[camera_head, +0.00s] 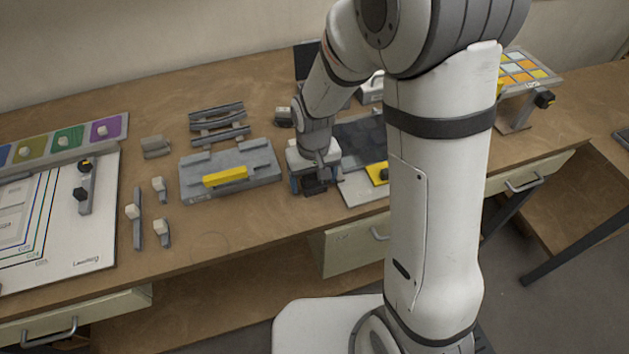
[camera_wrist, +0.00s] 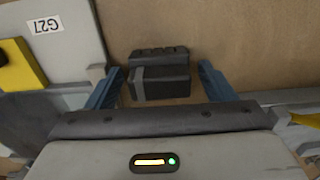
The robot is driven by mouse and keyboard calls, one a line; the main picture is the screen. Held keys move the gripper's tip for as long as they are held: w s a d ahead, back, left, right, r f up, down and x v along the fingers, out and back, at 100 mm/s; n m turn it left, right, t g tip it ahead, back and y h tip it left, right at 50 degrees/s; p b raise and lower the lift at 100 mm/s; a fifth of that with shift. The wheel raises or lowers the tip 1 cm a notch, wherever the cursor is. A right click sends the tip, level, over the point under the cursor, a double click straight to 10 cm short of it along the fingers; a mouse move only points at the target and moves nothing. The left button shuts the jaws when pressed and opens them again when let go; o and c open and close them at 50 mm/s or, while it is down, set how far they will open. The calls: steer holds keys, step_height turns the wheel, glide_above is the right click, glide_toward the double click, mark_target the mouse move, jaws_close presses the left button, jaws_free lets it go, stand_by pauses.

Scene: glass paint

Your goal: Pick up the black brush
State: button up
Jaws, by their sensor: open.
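A dark block with a ridged edge (camera_wrist: 160,80) lies on the wooden table in the wrist view. It looks like the black brush, but I cannot be sure. My gripper (camera_wrist: 155,78) is open, with one blue finger on each side of it and gaps between. In the head view my gripper (camera_head: 314,182) points down over the table, between the grey tray and the white plate. A dark shape (camera_head: 316,188) shows between its fingers there. Whether the fingers touch the table is hidden.
A grey tray with a yellow bar (camera_head: 226,177) stands close to the left. A white plate (camera_head: 363,190) with a yellow block (camera_head: 376,173) lies close to the right, labelled G27 in the wrist view. Grey racks (camera_head: 218,120) lie behind. Bare table lies in front of the tray.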

mark_target(314, 174)
steer(key=c, duration=1.1)
steer(key=shift+r, duration=0.1)
step_height(314, 174, up, 10)
steer(key=shift+f+b, duration=0.1)
steer(key=shift+b, duration=0.25)
